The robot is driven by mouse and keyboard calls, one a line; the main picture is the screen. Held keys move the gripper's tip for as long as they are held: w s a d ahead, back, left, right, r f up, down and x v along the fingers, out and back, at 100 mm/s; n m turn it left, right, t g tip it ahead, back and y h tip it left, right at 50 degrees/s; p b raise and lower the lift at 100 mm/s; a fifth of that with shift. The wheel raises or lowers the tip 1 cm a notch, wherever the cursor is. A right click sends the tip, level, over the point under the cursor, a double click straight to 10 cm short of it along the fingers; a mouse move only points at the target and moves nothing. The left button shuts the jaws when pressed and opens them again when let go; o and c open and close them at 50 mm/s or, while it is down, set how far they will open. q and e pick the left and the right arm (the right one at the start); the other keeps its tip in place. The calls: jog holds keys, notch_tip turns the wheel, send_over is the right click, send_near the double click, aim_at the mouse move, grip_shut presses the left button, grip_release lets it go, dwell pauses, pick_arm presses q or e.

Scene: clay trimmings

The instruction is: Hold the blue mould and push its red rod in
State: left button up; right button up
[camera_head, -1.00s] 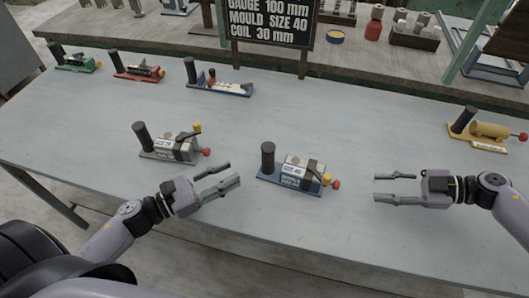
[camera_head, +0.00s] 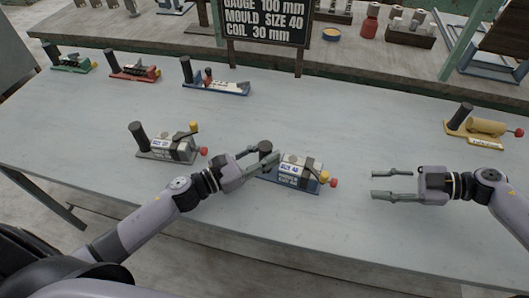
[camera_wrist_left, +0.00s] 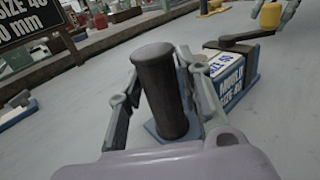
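The blue mould (camera_head: 288,181) stands on the table, a pale block labelled size 40 on a blue base. Its upright black handle (camera_wrist_left: 163,90) is at its left end. A yellow knob (camera_head: 324,175) and the red rod's ball end (camera_head: 334,183) are at its right end; the red end is not visible in the left wrist view. My left gripper (camera_head: 268,158) has its fingers on either side of the black handle, and a gap shows beside the left finger in the wrist view. My right gripper (camera_head: 376,184) is open and empty, right of the red end, apart from it.
A grey mould (camera_head: 168,154) stands left of the blue one, close to my left arm. Green (camera_head: 72,66), red (camera_head: 134,72) and another blue-based device (camera_head: 216,88) line the back left. A yellow device (camera_head: 474,140) is at right. The table's middle back is clear.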

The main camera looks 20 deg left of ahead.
pick_arm(q)
jog(key=shift+c, duration=0.3)
grip_shut()
